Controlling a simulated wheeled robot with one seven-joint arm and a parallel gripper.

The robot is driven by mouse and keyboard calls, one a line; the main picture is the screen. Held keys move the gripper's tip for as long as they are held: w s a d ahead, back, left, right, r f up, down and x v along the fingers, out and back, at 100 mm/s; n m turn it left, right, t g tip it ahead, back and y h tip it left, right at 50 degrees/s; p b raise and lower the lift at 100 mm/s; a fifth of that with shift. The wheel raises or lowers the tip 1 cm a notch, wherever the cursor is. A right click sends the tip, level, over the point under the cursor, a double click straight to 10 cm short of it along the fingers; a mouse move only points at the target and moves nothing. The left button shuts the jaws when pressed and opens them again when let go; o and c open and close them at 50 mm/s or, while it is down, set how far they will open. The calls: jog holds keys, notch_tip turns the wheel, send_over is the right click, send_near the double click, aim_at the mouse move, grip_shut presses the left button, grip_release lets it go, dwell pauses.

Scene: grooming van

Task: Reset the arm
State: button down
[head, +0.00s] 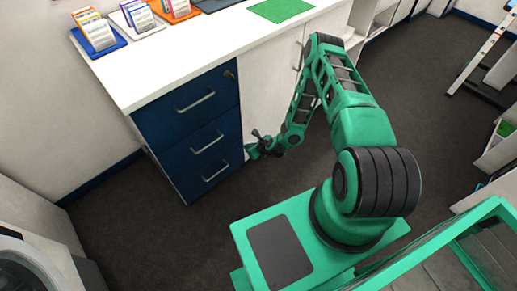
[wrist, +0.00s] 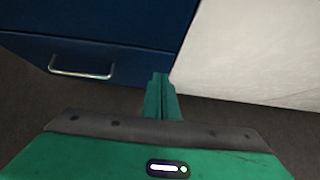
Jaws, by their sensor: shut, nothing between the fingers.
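My gripper (head: 251,151) hangs low at the end of my bent green arm, beside the front of the counter. In the wrist view its green fingers (wrist: 161,97) are together with nothing between them. They point towards the edge between the blue drawer unit (wrist: 120,22) and the white cabinet panel (wrist: 255,50). In the head view the gripper is close to the lower right side of the blue drawer unit (head: 190,120). I cannot tell whether it touches the front.
A white countertop (head: 190,45) holds card racks (head: 97,33) and a green mat (head: 280,9). The drawers have protruding metal handles (head: 215,172). A white appliance (head: 25,265) stands at the lower left. Dark floor (head: 120,215) is free before the drawers. Shelving stands at the right (head: 497,150).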

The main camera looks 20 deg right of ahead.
jog(key=v, duration=0.8)
jog(key=shift+s+d, duration=0.2)
jog(key=shift+d, duration=0.15)
jog(key=w+d+r+n+g, duration=0.1)
jog(key=d+r+n, duration=0.1)
jog(key=r+n, duration=0.4)
jog(key=w+d+r+n+g, duration=0.1)
jog(key=d+r+n+g, duration=0.2)
jog(key=r, duration=0.5)
jog(key=s+d+r+n+g+h, duration=0.1)
jog(key=s+d+r+n, duration=0.15)
jog(key=r, duration=0.35)
jog(key=s+d+r+n, duration=0.2)
jog(key=s+r+n, duration=0.15)
jog(key=r, duration=0.25)
jog(key=s+d+r+n+g+h, duration=0.1)
jog(key=s+d+r+n, duration=0.1)
jog(key=r+n, duration=0.3)
jog(key=s+r+n+g, duration=0.2)
jog(key=s+r+n, duration=0.3)
jog(key=s+r, duration=1.7)
jog(key=shift+s+d+r+n+h, duration=0.3)
jog(key=shift+s+r+n, duration=0.1)
jog(key=shift+s, duration=1.95)
